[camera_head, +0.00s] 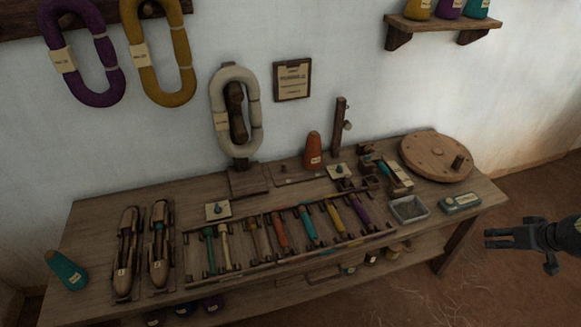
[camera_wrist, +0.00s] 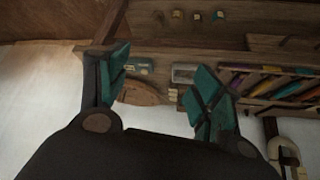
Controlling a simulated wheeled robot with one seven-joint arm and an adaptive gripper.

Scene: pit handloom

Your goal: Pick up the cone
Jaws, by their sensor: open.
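An orange cone (camera_head: 313,150) with a small label stands upright at the back middle of the table. My gripper (camera_head: 488,238) is right of the table, over the floor and apart from both cones. In the wrist view my gripper (camera_wrist: 162,82) shows its two teal-padded fingers spread with nothing between them. I cannot make out either cone in the wrist view.
The wooden table (camera_head: 185,200) holds a rack of bobbins (camera_head: 290,240), two shuttles (camera_head: 126,254), a grey tray (camera_head: 408,211), a round wooden disc (camera_head: 437,158) and an upright post (camera_head: 338,127). A skein (camera_head: 236,105) stands behind. A wall shelf (camera_head: 440,28) is at upper right.

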